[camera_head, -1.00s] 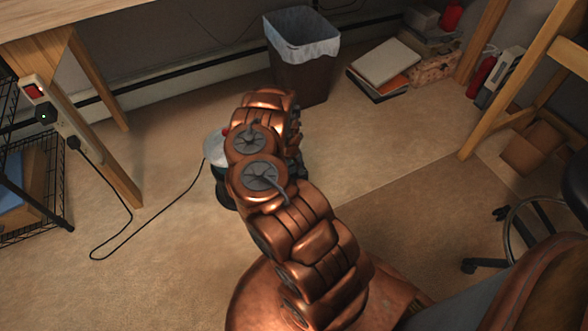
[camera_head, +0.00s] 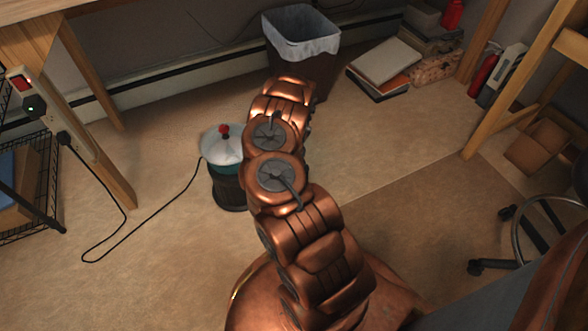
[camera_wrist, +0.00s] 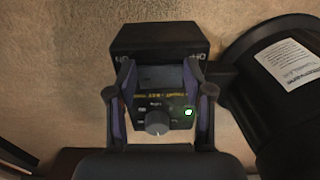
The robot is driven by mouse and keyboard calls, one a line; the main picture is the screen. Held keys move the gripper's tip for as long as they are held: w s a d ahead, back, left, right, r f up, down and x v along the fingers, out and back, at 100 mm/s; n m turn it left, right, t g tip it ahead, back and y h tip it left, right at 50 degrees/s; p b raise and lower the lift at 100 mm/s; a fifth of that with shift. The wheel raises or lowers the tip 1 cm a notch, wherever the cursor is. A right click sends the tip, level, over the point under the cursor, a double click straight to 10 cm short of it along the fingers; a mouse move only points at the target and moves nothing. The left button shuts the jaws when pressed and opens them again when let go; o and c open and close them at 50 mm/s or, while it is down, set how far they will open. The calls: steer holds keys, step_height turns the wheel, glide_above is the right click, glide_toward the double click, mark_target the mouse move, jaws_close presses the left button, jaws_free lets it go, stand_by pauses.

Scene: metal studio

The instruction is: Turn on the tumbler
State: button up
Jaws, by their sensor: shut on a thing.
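The tumbler (camera_head: 229,185) stands on the carpet left of my arm in the head view. It has a dark round body, a pale lid and a red knob on top. In the wrist view, my gripper (camera_wrist: 158,78) has its two purple-padded fingers against the sides of a black control box (camera_wrist: 157,38). The box has a small dark screen, a grey round dial (camera_wrist: 158,122) and a lit green light (camera_wrist: 188,112) right of the dial. The dial sits between the fingers, apart from them. My gripper is hidden behind my arm in the head view.
A black cylinder (camera_wrist: 290,65) with a white label is close on the right in the wrist view. A cord (camera_head: 130,240) runs from the outlet strip (camera_head: 45,125) on the table leg towards the tumbler. A lined bin (camera_head: 303,50) stands behind my arm.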

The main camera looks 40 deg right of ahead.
steer(key=o, duration=1.2)
steer(key=shift+c, duration=0.2)
steer(key=shift+w+r, duration=0.1)
steer(key=shift+r, duration=0.65)
step_height(320, 180, up, 10)
steer(key=shift+r, duration=0.25)
